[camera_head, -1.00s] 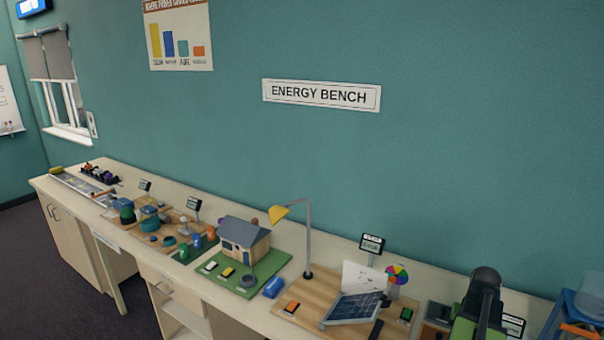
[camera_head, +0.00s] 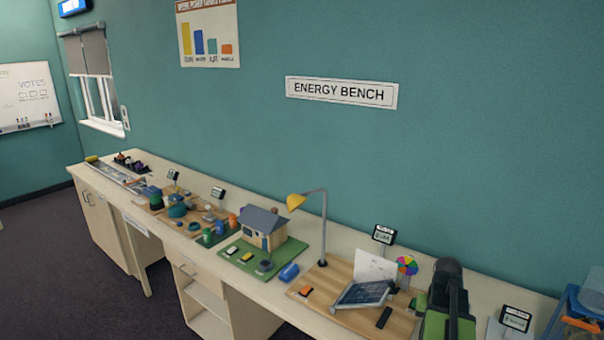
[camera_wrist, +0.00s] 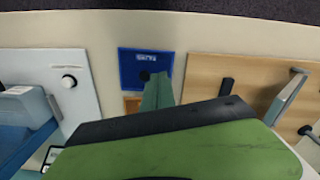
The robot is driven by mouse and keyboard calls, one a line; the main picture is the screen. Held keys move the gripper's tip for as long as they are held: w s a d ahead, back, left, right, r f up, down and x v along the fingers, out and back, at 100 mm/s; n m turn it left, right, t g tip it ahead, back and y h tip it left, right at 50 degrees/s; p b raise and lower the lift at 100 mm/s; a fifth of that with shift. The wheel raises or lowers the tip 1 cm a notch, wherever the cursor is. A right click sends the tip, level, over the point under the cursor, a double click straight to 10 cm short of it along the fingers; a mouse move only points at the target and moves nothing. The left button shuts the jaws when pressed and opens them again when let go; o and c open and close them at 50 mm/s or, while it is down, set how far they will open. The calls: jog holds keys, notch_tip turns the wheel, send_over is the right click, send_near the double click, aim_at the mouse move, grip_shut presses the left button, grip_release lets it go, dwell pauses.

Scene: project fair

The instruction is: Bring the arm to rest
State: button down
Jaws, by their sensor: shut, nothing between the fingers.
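My gripper (camera_wrist: 158,78) shows in the wrist view as narrow green fingers, shut and empty, beyond the wide green and black part of my own arm. In the head view my green and black arm (camera_head: 450,300) rises at the lower right, over the bench; the fingertips cannot be made out there.
The long bench (camera_head: 345,238) runs along the teal wall. Near my arm are a solar panel (camera_head: 363,294), a colour wheel (camera_head: 406,265), a small sign (camera_head: 516,318) and a blue bin (camera_head: 585,310). A yellow lamp (camera_head: 296,202) and model house (camera_head: 263,228) stand farther left.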

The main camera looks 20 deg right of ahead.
jog(key=w+a+n, duration=0.2)
jog(key=w+a, duration=0.3)
jog(key=a, duration=0.6)
jog(key=w+a+n, duration=0.3)
jog(key=w+a, duration=0.3)
jog(key=a, duration=0.5)
jog(key=s+a+n, duration=0.1)
jog(key=a+n, duration=0.1)
jog(key=a, duration=1.6)
jog(key=shift+f+n, duration=0.15)
jog(key=shift+n, duration=0.25)
